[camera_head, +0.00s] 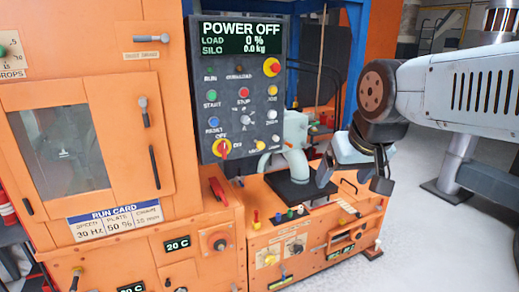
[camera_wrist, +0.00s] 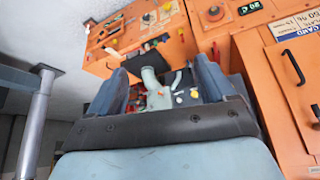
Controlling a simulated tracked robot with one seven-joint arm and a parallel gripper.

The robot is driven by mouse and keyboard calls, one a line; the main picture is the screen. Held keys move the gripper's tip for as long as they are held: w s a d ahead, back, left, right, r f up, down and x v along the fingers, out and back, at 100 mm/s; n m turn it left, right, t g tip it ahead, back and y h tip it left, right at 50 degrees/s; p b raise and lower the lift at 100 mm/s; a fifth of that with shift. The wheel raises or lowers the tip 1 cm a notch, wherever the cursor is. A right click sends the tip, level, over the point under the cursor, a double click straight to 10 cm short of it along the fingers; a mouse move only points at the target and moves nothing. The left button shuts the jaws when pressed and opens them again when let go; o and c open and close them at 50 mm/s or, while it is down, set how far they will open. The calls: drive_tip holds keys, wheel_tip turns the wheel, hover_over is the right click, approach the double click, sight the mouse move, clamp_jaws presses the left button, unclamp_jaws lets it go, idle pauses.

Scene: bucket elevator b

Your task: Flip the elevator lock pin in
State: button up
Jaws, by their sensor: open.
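The orange elevator machine (camera_head: 120,200) fills the left and middle of the head view. I cannot tell which of its small fittings is the lock pin. A red lever (camera_head: 218,191) sits on the orange front below the control panel. A small yellow and red pin-like fitting (camera_head: 256,219) stands on the lower unit's top edge. My gripper (camera_head: 354,178) is open and empty, in the air at the right of the lower unit. In the wrist view my gripper (camera_wrist: 158,82) has its fingers apart, with a grey-green curved pipe (camera_wrist: 152,82) beyond them, apart from them as far as I can see.
The dark control panel (camera_head: 240,95) reads POWER OFF and carries several buttons and knobs. A door with a window and handles (camera_head: 88,140) is at the left. The grey-green pipe stands on a black plate (camera_head: 292,190).

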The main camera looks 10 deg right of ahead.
drive_tip(key=w+f+m+t, duration=0.1)
drive_tip(key=w+m, duration=0.1)
drive_tip(key=w, duration=0.4)
drive_tip(key=w+f+m+t, duration=0.1)
drive_tip(key=w+f+m, duration=0.1)
drive_tip(key=w, duration=0.4)
drive_tip(key=w+f+m+t, duration=0.1)
drive_tip(key=w+m+t, duration=0.1)
drive_tip(key=w, duration=0.4)
drive_tip(key=shift+f, duration=0.35)
drive_tip(key=c, duration=1.4)
drive_tip(key=w+f+m, duration=0.1)
drive_tip(key=w, duration=0.1)
drive_tip(key=w+f+m+t, duration=0.1)
drive_tip(key=w, duration=0.1)
drive_tip(key=w+a+f+m+t, duration=0.1)
drive_tip(key=w, duration=0.1)
drive_tip(key=shift+a+y, duration=0.1)
drive_tip(key=shift+y, duration=0.2)
clamp_jaws()
drive_tip(key=w+a+f+m+t+y, duration=0.3)
drive_tip(key=w+f+m, duration=0.1)
drive_tip(key=w+m, duration=0.1)
drive_tip(key=shift+w+f+m+t+y, duration=0.3)
drive_tip(key=shift+w+m+y, duration=0.1)
drive_tip(key=shift+w, duration=0.15)
drive_tip(key=shift+a, duration=0.1)
